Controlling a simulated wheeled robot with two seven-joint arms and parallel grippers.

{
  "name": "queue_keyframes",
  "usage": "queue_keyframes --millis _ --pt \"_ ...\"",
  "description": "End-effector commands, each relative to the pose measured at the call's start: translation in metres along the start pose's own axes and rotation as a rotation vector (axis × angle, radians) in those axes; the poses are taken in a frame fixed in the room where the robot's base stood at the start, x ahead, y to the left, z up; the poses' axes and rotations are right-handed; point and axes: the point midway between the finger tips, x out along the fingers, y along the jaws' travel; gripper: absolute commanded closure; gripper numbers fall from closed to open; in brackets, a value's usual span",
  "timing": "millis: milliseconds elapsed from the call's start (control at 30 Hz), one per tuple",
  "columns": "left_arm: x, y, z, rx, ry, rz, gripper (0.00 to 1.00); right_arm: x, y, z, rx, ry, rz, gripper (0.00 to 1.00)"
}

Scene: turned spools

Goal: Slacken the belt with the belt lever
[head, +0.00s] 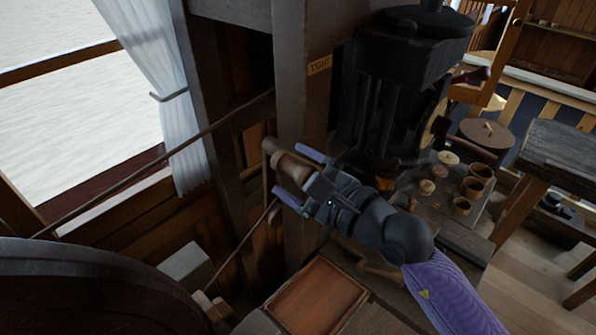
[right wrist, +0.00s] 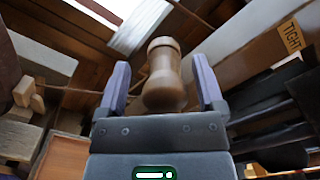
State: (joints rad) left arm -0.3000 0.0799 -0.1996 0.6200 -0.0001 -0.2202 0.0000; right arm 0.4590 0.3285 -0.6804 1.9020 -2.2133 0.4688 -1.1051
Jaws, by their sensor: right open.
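The belt lever's turned wooden handle (head: 286,165) sticks out beside a dark post in the head view. My right gripper (head: 297,172) is open, with its two lilac fingers on either side of the handle. In the right wrist view the handle (right wrist: 163,78) stands between the open fingers (right wrist: 160,80), with visible gaps on both sides. The belt (head: 150,165) is a thin brown line running up from the large dark wheel (head: 90,285) at the lower left. A "TIGHT" label (head: 320,65) is on the post above the lever. My left gripper is not in view.
A dark machine (head: 405,70) stands right of the post. Several small wooden cups and spools (head: 462,186) stand on the bench beside it. A shallow wooden tray (head: 317,297) lies below my right gripper. A curtained window is at the left.

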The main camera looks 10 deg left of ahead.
Motion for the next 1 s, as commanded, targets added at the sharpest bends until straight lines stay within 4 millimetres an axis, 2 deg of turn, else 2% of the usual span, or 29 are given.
queue_keyframes --millis 167,400,600,733,1000 --pt "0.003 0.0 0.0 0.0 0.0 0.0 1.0 -0.009 0.0 -0.001 0.0 0.001 -0.002 0.14" --pt "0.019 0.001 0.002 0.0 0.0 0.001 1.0 -0.06 0.003 -0.004 -0.002 0.003 0.0 0.14" --pt "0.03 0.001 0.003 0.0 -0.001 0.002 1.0 -0.092 0.002 -0.003 0.0 0.002 0.0 0.14" --pt "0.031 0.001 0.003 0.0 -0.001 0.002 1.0 -0.099 0.001 -0.001 0.0 0.0 0.001 0.14" --pt "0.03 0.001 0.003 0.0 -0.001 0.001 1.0 -0.099 0.0 0.0 0.0 0.0 0.0 0.14"
